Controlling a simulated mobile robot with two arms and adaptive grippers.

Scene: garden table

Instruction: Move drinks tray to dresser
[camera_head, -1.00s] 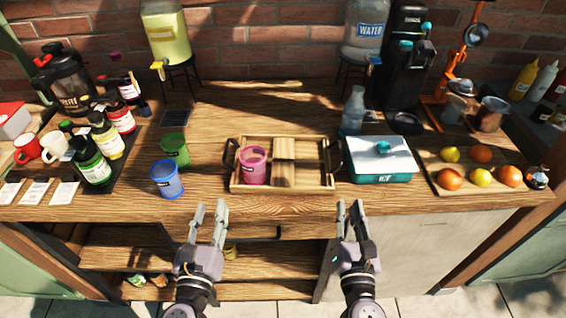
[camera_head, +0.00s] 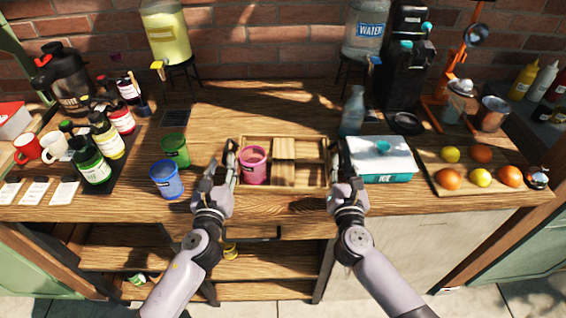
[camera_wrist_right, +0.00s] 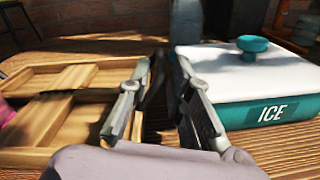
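The wooden drinks tray (camera_head: 310,183) lies on the wooden dresser-like counter, with a pink cup (camera_head: 253,166) in its left compartment. Its rim also shows in the right wrist view (camera_wrist_right: 60,158). My left gripper (camera_head: 221,164) is open at the tray's left end, by the handle there, which is mostly hidden. My right gripper (camera_head: 341,162) is at the tray's right end. In the right wrist view it is open (camera_wrist_right: 164,75), with the tray's dark handle (camera_wrist_right: 154,85) between its fingers. I cannot tell whether either gripper touches a handle.
A white and teal ice box (camera_head: 382,165) stands close to the right gripper. A blue cup (camera_head: 166,181) and a green cup (camera_head: 175,151) stand left of the tray. A fruit board (camera_head: 455,172) lies further right. The counter behind the tray is clear.

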